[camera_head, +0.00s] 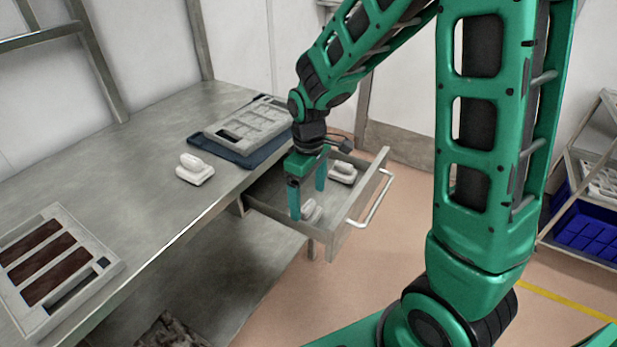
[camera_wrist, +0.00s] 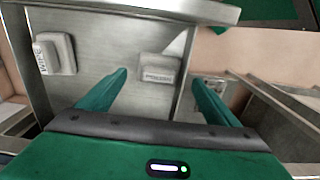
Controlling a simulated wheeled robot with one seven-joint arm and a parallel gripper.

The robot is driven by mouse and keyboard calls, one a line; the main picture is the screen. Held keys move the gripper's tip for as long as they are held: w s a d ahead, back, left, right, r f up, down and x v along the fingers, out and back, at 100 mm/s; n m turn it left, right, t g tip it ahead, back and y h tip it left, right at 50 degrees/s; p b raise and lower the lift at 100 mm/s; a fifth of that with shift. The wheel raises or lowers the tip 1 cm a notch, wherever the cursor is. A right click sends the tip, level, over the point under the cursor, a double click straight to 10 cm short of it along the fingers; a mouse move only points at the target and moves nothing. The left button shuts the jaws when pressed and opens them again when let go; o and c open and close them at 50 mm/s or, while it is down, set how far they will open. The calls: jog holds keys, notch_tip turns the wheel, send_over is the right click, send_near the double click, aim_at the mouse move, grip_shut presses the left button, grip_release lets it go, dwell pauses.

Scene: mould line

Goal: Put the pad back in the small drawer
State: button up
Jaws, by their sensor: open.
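The small drawer (camera_head: 338,236) is pulled open under the table's right end. Two white pads with raised grips are in it. One pad (camera_head: 343,172) sits toward the far side; the other (camera_head: 311,210) is nearer, partly hidden by a finger. My gripper (camera_head: 308,203) points down into the drawer, open, its fingers apart near the nearer pad. In the wrist view a labelled pad (camera_wrist: 158,68) shows between the fingertips, and another (camera_wrist: 55,52) lies left; their lettering is too small to read surely. I cannot tell whether a finger touches the nearer pad. A third white pad (camera_head: 195,170) lies on the table.
On the metal table (camera_head: 150,135), a grey mould (camera_head: 245,125) rests on a blue mat (camera_head: 236,157). Another mould with brown-filled slots (camera_head: 55,270) is at the near left. The drawer handle (camera_head: 372,200) sticks out right. A rack with a blue crate (camera_head: 585,235) stands right.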

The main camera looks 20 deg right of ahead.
aim_at(308, 206)
notch_tip(308, 206, up, 13)
jog(key=shift+f, duration=0.2)
jog(key=s+d+m, duration=0.6)
jog(key=s+d, duration=0.3)
jog(key=s, duration=0.2)
jog(key=s+d+m, duration=0.7)
jog(key=s+d, duration=0.1)
jog(key=s, duration=0.4)
jog(key=shift+d+f+m, duration=0.3)
jog(key=shift+d, duration=0.1)
jog(key=shift+s, duration=0.1)
jog(key=shift+w+f, duration=0.25)
jog(key=shift+w, duration=0.3)
